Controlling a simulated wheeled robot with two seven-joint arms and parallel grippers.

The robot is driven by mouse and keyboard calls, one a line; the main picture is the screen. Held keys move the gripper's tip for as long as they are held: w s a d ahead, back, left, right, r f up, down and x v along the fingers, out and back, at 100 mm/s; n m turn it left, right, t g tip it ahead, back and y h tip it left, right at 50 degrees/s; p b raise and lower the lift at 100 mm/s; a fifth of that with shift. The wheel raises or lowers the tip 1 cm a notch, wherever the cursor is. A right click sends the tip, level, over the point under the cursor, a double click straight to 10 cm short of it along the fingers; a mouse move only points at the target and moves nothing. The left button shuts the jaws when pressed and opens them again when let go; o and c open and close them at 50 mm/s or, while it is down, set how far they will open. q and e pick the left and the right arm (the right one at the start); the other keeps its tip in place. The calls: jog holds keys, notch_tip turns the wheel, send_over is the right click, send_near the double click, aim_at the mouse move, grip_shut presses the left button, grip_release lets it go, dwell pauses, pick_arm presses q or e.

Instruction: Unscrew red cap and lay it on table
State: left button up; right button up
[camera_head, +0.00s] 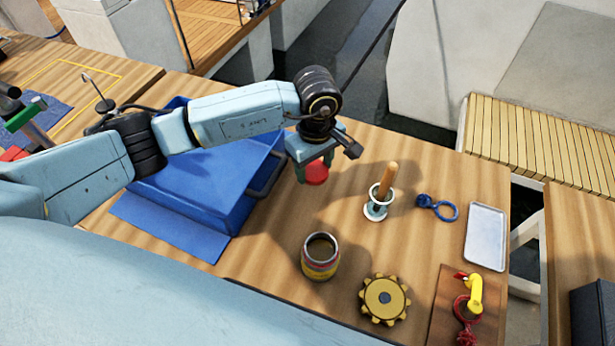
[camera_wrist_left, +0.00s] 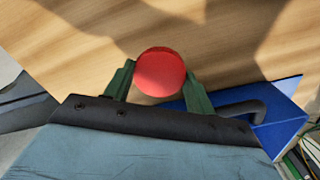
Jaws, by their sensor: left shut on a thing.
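The red cap (camera_head: 316,174) is between the green fingers of my left gripper (camera_head: 315,168), which is shut on it. It also shows as a red disc between the fingers in the left wrist view (camera_wrist_left: 161,72), with wood table behind it. I cannot tell whether the cap touches the table (camera_head: 270,240). The jar (camera_head: 320,257) stands upright and open at the front middle of the table, apart from the gripper. My right gripper is not in view.
A blue bin (camera_head: 205,185) stands just left of the gripper. To the right are a cup with a wooden handle (camera_head: 378,203), a blue shackle-like piece (camera_head: 438,208) and a white tray (camera_head: 485,237). A yellow gear (camera_head: 385,299) lies near the front. Table behind the cup looks clear.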

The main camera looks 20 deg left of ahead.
aim_at(315, 170)
pick_arm(q)
notch_tip(315, 170, down, 4)
jog(key=shift+f, duration=0.25)
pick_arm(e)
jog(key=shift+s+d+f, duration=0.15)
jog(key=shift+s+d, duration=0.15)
pick_arm(q)
jog(key=shift+f+b, duration=0.1)
jog(key=shift+b, duration=0.2)
jog(key=o, duration=1.1)
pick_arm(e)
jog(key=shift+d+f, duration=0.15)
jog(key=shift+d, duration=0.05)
